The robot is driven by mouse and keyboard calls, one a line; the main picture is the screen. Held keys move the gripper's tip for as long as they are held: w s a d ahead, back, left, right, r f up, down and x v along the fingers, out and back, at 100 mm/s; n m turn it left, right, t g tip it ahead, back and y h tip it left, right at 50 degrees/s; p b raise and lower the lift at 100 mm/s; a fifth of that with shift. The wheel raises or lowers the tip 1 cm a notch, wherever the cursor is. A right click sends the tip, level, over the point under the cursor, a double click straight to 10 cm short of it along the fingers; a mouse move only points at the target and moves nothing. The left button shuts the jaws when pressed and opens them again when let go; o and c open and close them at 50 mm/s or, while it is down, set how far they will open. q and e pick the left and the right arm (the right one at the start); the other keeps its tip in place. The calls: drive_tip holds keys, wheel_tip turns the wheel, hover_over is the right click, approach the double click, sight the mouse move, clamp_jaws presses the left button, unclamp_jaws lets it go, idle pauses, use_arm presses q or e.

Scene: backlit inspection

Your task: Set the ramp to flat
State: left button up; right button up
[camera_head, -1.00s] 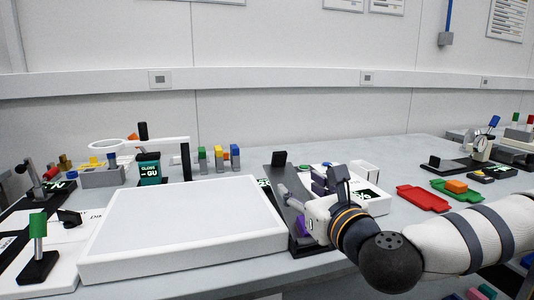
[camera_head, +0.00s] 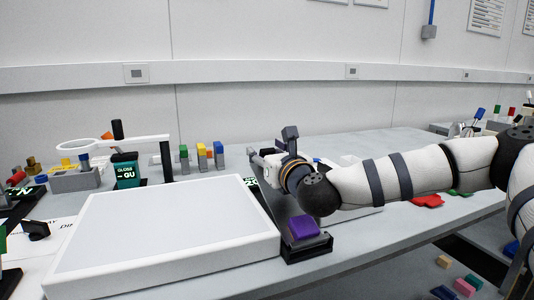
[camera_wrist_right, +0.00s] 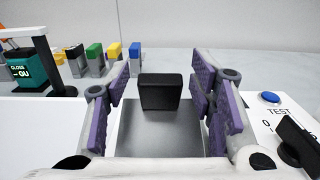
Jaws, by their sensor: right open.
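The ramp (camera_head: 288,207) is a grey metal plate just right of the white light panel in the head view. A purple block (camera_head: 303,228) sits at its near end, in a black frame. My right gripper (camera_head: 262,158) is over the ramp's far end and hides it there. In the right wrist view the metal plate (camera_wrist_right: 160,132) runs away from me to an upright black block (camera_wrist_right: 160,92) at its far end. My open right gripper's purple-padded fingers (camera_wrist_right: 163,95) stand on either side of that block, apart from it. I cannot tell the ramp's exact slope. My left gripper is out of view.
The large white light panel (camera_head: 160,225) lies left of the ramp. A box with a blue button (camera_wrist_right: 270,98) and a black knob (camera_wrist_right: 296,142) stands right of it. Several coloured blocks (camera_head: 202,157) stand behind.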

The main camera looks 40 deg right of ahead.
clamp_jaws()
drive_tip(key=f, duration=0.1)
drive_tip(key=w+f+g, duration=0.1)
drive_tip(key=f+g+p, duration=0.1)
drive_tip(key=f, duration=0.1)
drive_tip(key=shift+w+d, duration=0.25)
drive_tip(key=shift+w, duration=0.15)
drive_tip(key=f+g+p, duration=0.1)
drive_tip(key=f+g+y+p, duration=0.1)
drive_tip(key=f+g, duration=0.1)
drive_tip(key=shift+w+d+p, duration=0.1)
drive_tip(key=shift+w+p, duration=0.2)
drive_tip(key=shift+w, duration=0.1)
drive_tip(key=shift+f+g, duration=0.25)
drive_tip(key=shift+g, duration=0.05)
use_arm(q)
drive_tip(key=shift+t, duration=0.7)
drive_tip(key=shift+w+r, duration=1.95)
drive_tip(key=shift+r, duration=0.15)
use_arm(e)
drive_tip(key=shift+f, duration=0.6)
unclamp_jaws()
drive_tip(key=shift+s, duration=0.1)
